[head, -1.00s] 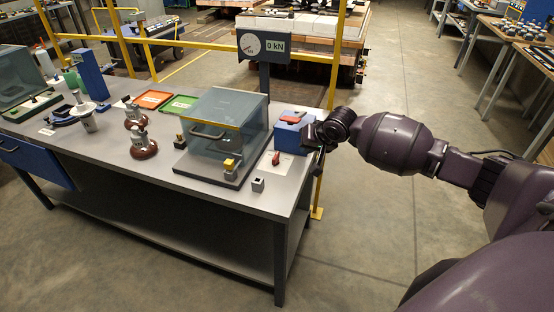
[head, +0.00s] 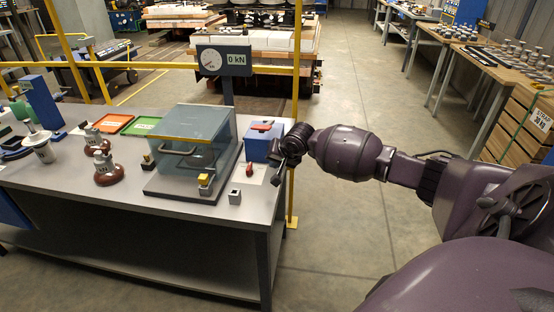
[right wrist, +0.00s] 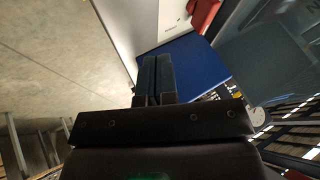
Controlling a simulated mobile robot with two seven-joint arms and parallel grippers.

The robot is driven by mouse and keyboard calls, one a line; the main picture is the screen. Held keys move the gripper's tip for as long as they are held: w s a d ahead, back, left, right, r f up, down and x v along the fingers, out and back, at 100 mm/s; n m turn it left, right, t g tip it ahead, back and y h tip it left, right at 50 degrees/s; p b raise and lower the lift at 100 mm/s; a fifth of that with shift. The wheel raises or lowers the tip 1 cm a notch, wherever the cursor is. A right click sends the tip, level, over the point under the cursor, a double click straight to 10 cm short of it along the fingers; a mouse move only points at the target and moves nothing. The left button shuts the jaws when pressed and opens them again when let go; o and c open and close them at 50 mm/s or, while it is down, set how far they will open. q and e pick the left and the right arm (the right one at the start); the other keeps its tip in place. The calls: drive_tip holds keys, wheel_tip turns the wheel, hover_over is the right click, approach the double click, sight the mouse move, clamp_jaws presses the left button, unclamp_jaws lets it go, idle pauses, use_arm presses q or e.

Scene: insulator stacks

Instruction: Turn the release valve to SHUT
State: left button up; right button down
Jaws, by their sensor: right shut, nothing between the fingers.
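A blue box (head: 257,149) with a red lever (head: 262,126) on top stands at the right end of the grey table. A separate small red handle (head: 249,169) is on a pale sheet in front of it. I cannot read any SHUT marking. My right gripper (head: 279,176) is beside the right side of the blue box, at the table's right edge. In the right wrist view its fingers (right wrist: 153,78) are shut together and empty, in front of the blue box (right wrist: 187,66). A red part (right wrist: 204,13) shows at the top there. My left gripper is out of view.
A clear-walled case with a yellow edge (head: 192,141) stands left of the box. A small grey block (head: 235,197) sits near the front edge. A gauge panel reading 0 kN (head: 223,61) rises behind. Open floor lies to the right.

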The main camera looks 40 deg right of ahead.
sight(264, 171)
drive_tip(key=b+x, duration=0.1)
drive_tip(key=x, duration=0.4)
drive_tip(key=shift+a, duration=0.15)
drive_tip(key=shift+w+a+r+b, duration=0.25)
drive_tip(key=shift+w+a+b, duration=0.05)
drive_tip(key=shift+w+a, duration=0.45)
drive_tip(key=shift+w+a+r, duration=0.1)
drive_tip(key=shift+w+a, duration=0.35)
drive_tip(key=shift+w, duration=0.05)
